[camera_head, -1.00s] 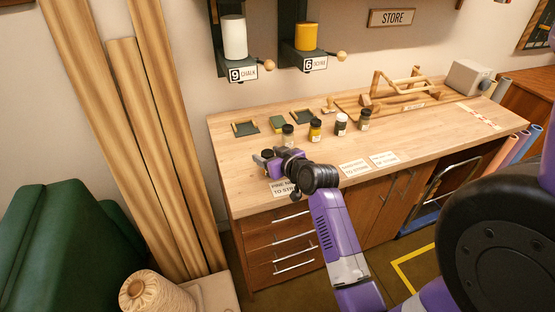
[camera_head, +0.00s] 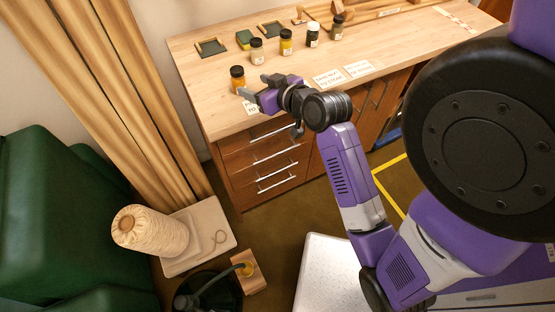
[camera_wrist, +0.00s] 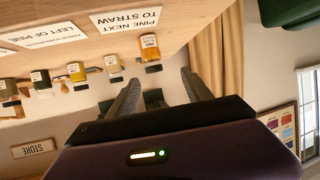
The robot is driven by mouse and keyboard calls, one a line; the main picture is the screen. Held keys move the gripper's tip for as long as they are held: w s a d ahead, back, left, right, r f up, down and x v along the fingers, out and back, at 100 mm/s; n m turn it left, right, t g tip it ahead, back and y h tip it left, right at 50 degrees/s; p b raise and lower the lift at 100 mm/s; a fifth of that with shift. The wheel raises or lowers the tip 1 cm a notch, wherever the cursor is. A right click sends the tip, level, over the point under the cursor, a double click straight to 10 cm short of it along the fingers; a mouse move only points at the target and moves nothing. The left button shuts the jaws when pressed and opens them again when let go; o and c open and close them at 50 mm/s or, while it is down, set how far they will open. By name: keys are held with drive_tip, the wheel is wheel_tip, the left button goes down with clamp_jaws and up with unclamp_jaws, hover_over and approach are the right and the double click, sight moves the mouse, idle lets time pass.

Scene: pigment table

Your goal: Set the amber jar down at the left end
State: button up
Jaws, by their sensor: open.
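The amber jar (camera_head: 237,78), with a dark lid and a white label, stands upright at the left end of the row on the wooden table (camera_head: 215,108). My gripper (camera_head: 254,85) is open just to its right and nearer the front edge, apart from it. In the wrist view the amber jar (camera_wrist: 150,48) shows beyond the tips of my open gripper (camera_wrist: 160,76), with nothing between the fingers.
Cards (camera_head: 328,77) lie along the front edge. Dark trays (camera_head: 211,47) lie behind.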

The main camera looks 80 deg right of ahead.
drive_tip(key=s+a+f+n+t+y, duration=0.1)
drive_tip(key=a+f, duration=0.2)
drive_tip(key=a, duration=0.6)
drive_tip(key=s+a+f+n+t+y, duration=0.1)
drive_tip(key=s+a+f+n, duration=0.1)
drive_tip(key=a, duration=0.8)
drive_tip(key=s+a+r+n+t+y, duration=0.1)
drive_tip(key=s+a+r+n+y, duration=0.1)
drive_tip(key=s+a, duration=0.3)
drive_tip(key=s+a+r+n+y, duration=0.2)
drive_tip(key=s+a, duration=0.4)
drive_tip(key=a, duration=0.4)
drive_tip(key=shift+r+t+y, duration=0.4)
drive_tip(key=shift+r+y, duration=0.25)
drive_tip(key=shift+y, duration=0.35)
